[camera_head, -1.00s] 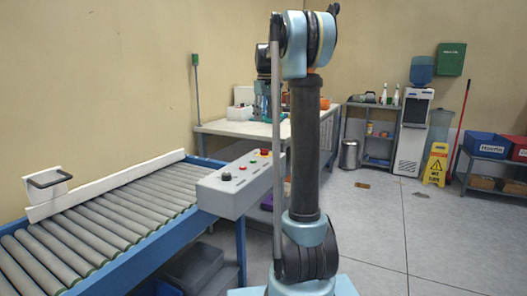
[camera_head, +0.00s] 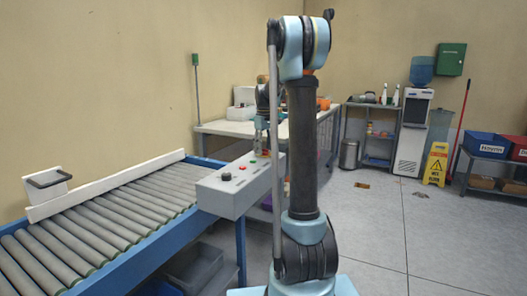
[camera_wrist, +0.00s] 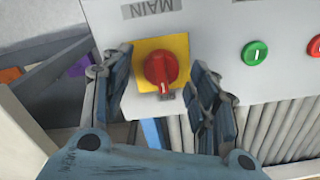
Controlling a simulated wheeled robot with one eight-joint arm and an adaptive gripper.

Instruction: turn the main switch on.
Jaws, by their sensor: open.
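The main switch (camera_wrist: 160,68) is a red rotary knob on a yellow square plate, under an upside-down MAIN label (camera_wrist: 150,8) in the wrist view. A pale mark on the knob points down in the picture, toward a small label too blurred to read surely. My gripper (camera_wrist: 159,75) is open, with one finger on each side of the knob. Contact with it cannot be told. In the head view my gripper (camera_head: 262,140) is over the far end of the grey control box (camera_head: 238,197), and the switch there is hard to make out.
A green button (camera_wrist: 255,53) and a red button (camera_wrist: 314,46) sit right of the switch in the wrist view. The roller conveyor (camera_head: 110,215) runs left of the box. A table (camera_head: 232,128) stands behind; open floor (camera_head: 390,230) lies to the right.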

